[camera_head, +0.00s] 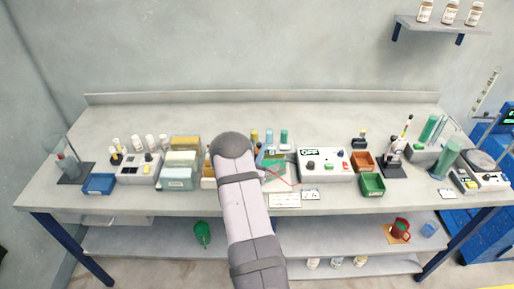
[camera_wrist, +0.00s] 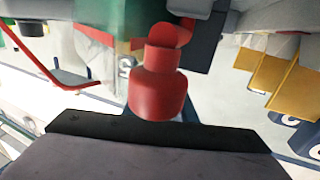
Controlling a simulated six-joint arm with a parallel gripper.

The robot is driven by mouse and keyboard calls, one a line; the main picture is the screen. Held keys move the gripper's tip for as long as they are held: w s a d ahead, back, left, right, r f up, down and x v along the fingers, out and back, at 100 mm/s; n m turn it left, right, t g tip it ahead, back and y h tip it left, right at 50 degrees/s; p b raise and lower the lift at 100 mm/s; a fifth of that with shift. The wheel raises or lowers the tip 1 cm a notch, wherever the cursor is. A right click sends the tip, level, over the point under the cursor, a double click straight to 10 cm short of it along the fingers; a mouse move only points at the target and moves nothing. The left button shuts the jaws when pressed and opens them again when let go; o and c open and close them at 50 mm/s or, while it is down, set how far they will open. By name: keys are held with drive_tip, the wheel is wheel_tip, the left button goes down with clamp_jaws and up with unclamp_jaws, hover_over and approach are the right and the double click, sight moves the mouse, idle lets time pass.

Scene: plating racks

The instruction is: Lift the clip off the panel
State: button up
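A red clip body (camera_wrist: 158,92), with a wide lower part and a narrower neck, is at the centre of the wrist view, directly in front of my gripper. More red parts show beyond its neck. A green panel (camera_wrist: 122,14) is at the top of the wrist view; it also shows in the head view (camera_head: 275,172), just right of my arm. The dark front edge of my gripper (camera_wrist: 160,128) crosses the lower wrist view. Its fingertips cannot be made out, so its grip is unclear. In the head view my arm hides the gripper and clip.
A red wire (camera_wrist: 38,62) curves at left in the wrist view and lies right of my arm in the head view (camera_head: 285,180). A white control box (camera_head: 325,163) stands further right. Yellow pieces (camera_wrist: 290,80) are at the wrist view's right. The bench's back strip is clear.

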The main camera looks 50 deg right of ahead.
drive_tip(key=shift+c, duration=0.3)
clamp_jaws()
drive_tip(key=w+a+b, duration=0.1)
drive_tip(key=w+a, duration=0.1)
drive_tip(key=shift+w+a+b, duration=0.3)
drive_tip(key=shift+w+b, duration=0.05)
drive_tip(key=shift+w, duration=0.05)
drive_tip(key=shift+o, duration=0.3)
unclamp_jaws()
drive_tip(key=shift+a, duration=0.1)
